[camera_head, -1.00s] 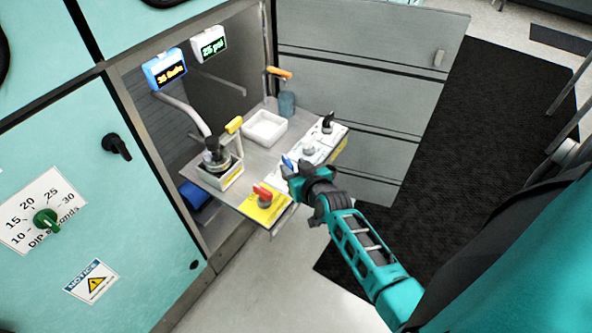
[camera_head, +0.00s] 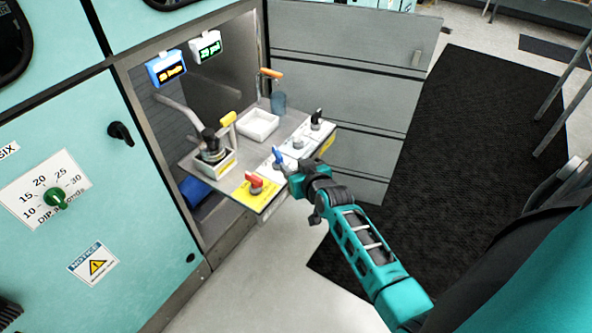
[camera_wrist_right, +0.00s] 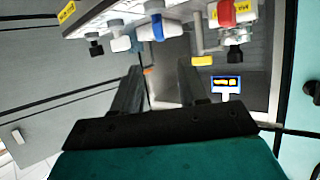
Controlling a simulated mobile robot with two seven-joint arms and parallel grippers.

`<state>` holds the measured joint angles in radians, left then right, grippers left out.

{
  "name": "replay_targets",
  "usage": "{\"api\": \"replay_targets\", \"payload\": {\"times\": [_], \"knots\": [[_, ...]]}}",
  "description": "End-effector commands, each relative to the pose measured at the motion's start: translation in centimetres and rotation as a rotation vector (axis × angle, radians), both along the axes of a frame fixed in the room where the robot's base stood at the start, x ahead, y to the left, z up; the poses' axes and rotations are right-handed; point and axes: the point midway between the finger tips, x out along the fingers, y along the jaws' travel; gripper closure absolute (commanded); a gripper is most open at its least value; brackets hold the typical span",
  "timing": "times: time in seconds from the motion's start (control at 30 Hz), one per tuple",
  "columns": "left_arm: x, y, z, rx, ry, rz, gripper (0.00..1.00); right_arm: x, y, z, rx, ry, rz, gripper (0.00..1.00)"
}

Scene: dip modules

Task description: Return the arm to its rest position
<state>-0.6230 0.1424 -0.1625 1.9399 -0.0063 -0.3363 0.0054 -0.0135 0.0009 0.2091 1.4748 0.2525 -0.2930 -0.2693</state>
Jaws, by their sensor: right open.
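My right arm (camera_head: 362,250) is teal and black and comes in from the lower right in the head view. My right gripper (camera_head: 290,172) is open at the front edge of the pull-out shelf, close to the blue-handled valve (camera_head: 278,156). In the right wrist view the two dark fingers of the right gripper (camera_wrist_right: 160,88) stand apart with nothing between them. The blue valve handle (camera_wrist_right: 157,28) is beyond the fingertips there. Whether the gripper touches it cannot be told. My left gripper is not in view.
The shelf (camera_head: 183,163) carries a red-handled valve (camera_head: 256,182), a white tray (camera_head: 257,124), a black knob (camera_head: 316,117) and a black-capped fitting (camera_head: 211,146). An open grey door (camera_head: 345,90) stands behind. A dial panel (camera_head: 45,190) is at left. Floor in front is free.

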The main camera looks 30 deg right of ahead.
Motion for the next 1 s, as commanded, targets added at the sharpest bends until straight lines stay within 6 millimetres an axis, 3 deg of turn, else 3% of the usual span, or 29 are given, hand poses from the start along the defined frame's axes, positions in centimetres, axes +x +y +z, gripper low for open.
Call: {"api": "replay_targets", "payload": {"times": [0.67,0.77,0.83,1.0], "knots": [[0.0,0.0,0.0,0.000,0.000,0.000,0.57,-0.1,0.1,0.0,-0.002,0.002,0.003,0.57],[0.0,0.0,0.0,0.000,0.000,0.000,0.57,-1.5,0.8,-0.6,-0.016,0.019,0.025,0.57],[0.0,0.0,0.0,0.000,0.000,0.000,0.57,-3.5,1.9,-1.3,-0.036,0.043,0.059,0.57],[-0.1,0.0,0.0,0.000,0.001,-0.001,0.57,-10.5,6.4,-3.1,-0.068,0.119,0.181,0.57]]}}
